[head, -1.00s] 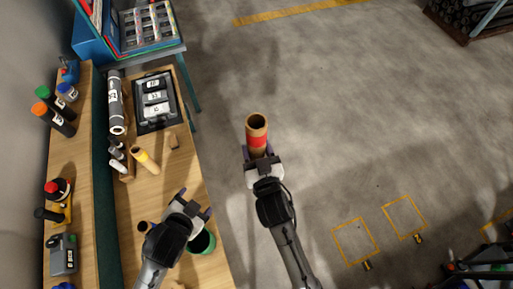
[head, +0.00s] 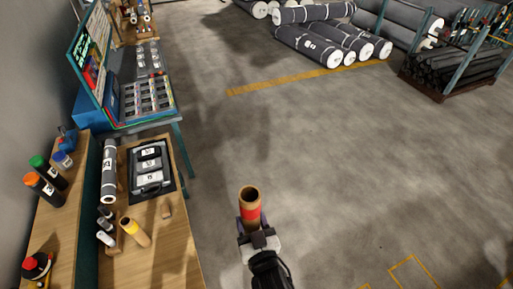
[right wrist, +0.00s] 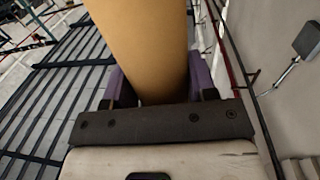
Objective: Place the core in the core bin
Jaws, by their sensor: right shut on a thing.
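The core is a brown cardboard tube (head: 249,198) with a red band and an open top end. In the head view it stands roughly upright in my right gripper (head: 251,226), over the open floor right of the workbench. In the right wrist view the tube (right wrist: 140,45) fills the top middle, between the purple fingers of my right gripper (right wrist: 158,90), which is shut on it. My left gripper is out of the head view. I cannot make out a core bin in these frames.
Large grey rolls (head: 315,45) lie at the back, and a rack of dark rolls (head: 455,75) stands back right. The middle floor is clear.

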